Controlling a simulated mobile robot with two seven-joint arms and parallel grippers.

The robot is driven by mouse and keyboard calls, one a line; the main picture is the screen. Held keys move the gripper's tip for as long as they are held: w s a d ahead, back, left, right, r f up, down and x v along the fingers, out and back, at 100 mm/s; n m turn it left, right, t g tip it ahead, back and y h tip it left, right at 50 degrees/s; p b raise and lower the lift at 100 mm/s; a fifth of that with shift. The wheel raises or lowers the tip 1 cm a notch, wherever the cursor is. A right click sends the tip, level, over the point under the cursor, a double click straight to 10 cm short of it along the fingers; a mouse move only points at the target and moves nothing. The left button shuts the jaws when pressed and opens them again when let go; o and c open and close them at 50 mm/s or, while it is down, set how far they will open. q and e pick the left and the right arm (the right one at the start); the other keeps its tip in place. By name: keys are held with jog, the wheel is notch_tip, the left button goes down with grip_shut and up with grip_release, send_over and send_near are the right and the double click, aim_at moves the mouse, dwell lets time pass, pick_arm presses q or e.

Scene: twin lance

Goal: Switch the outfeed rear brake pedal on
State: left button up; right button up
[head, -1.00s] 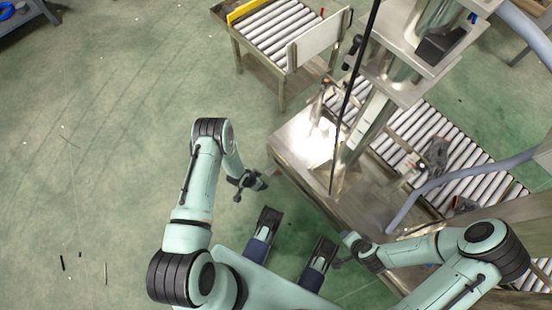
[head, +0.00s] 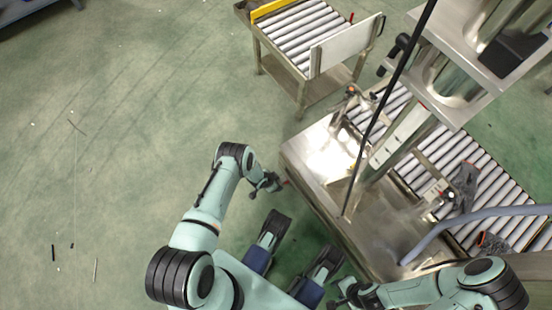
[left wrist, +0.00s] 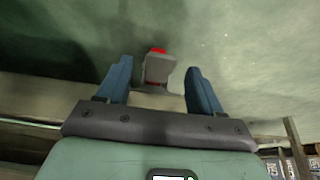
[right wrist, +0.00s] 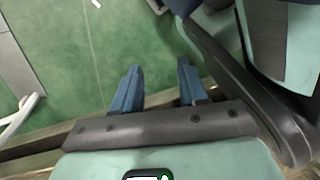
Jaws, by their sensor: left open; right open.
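A small grey part with a red top (left wrist: 158,70) shows in the left wrist view, between and beyond the fingertips of my left gripper (left wrist: 158,68). It looks like a pedal, but I cannot tell which one. The fingers are open and apart from it on both sides. In the head view my left gripper (head: 268,182) is beside the near left edge of the steel machine table (head: 312,168). My right gripper (head: 343,291) is low near the front of that table. In the right wrist view it (right wrist: 160,82) is open and empty above green floor.
A roller cart (head: 300,30) with a yellow edge stands at the top. A roller conveyor (head: 445,150) runs behind the steel table. A thin black rod (head: 385,105) rises over it, and a grey hose (head: 470,218) lies at right. The floor at left is mostly clear.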

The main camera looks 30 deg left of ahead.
pick_arm(q)
jog(key=shift+w+f, duration=0.25)
jog(key=shift+f, duration=0.4)
pick_arm(e)
jog(key=shift+s+d+f+g, duration=0.1)
jog(key=shift+s+f+g, duration=0.2)
jog(key=shift+s, duration=0.5)
pick_arm(q)
jog(key=c, duration=1.1)
jog(key=shift+o, duration=0.2)
jog(key=shift+f, duration=0.1)
jog(key=shift+s+a+f+t+h, duration=0.1)
jog(key=shift+s+f+t+h, duration=0.25)
jog(key=shift+t, duration=0.3)
jog(key=shift+f+t+h, duration=0.15)
jog(key=shift+f+t, duration=0.3)
jog(key=shift+t, duration=0.2)
jog(key=shift+f+t+h, duration=0.7)
jog(key=shift+f+t, duration=0.15)
jog(key=shift+t, duration=0.65)
